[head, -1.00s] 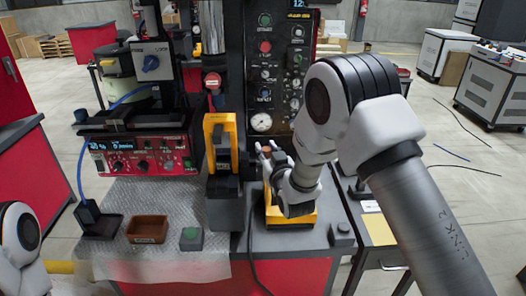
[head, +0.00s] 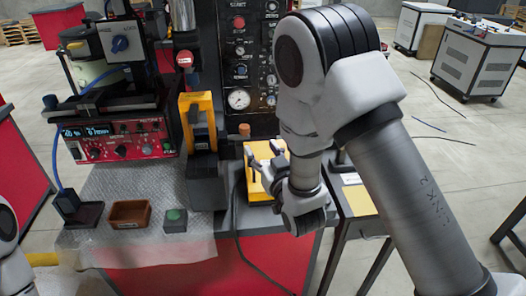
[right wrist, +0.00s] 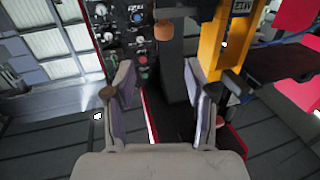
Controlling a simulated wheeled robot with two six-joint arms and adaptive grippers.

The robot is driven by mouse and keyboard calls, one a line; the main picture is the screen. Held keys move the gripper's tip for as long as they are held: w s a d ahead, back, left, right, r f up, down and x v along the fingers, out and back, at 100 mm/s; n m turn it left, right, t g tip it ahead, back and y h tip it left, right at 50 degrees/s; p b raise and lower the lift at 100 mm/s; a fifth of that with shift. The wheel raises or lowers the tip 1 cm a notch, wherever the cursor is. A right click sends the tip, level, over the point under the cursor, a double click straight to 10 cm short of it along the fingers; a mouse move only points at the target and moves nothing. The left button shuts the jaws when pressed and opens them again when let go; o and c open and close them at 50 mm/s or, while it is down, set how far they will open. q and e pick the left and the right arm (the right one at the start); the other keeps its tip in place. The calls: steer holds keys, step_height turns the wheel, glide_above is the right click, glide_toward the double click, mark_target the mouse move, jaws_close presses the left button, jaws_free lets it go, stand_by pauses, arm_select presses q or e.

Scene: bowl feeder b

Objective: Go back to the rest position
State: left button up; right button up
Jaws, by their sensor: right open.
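My right gripper (head: 264,152) is open, with nothing seen between its fingers. It is in front of the control panel (head: 240,60), by the yellow block (head: 258,183), partly hidden by my own wrist. The right wrist view shows its two fingers (right wrist: 160,95) spread apart, with a gap between them. My right arm reaches in from the lower right of the head view. Only a small part of my left arm shows at the left edge, and its gripper is out of view.
A yellow-and-black fixture (head: 198,125) stands left of the gripper. A brown bin (head: 129,214) and a green-button box (head: 174,219) sit on the bench mat (head: 95,245). A red-fronted instrument (head: 118,140) is behind. A small side table (head: 358,200) is at the right.

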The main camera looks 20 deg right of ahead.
steer(key=shift+s, duration=0.2)
steer(key=s+d+f+g, duration=0.1)
steer(key=s+f+g, duration=0.25)
steer(key=f, duration=0.45)
steer(key=s+d+f+g+b, duration=0.15)
steer(key=s+f, duration=0.25)
steer(key=f, duration=0.5)
steer(key=s+f+g+p, duration=0.1)
steer(key=s+f+g, duration=0.25)
steer(key=f, duration=0.45)
steer(key=s+f+g, duration=0.5)
steer(key=s, duration=0.6)
steer(key=s+f+g, duration=0.4)
steer(key=s+f, duration=0.1)
steer(key=s, duration=0.5)
steer(key=shift+s+a+g+y+b, duration=0.25)
steer(key=shift+s+g+y+b, duration=0.05)
steer(key=shift+s+g+b, duration=0.1)
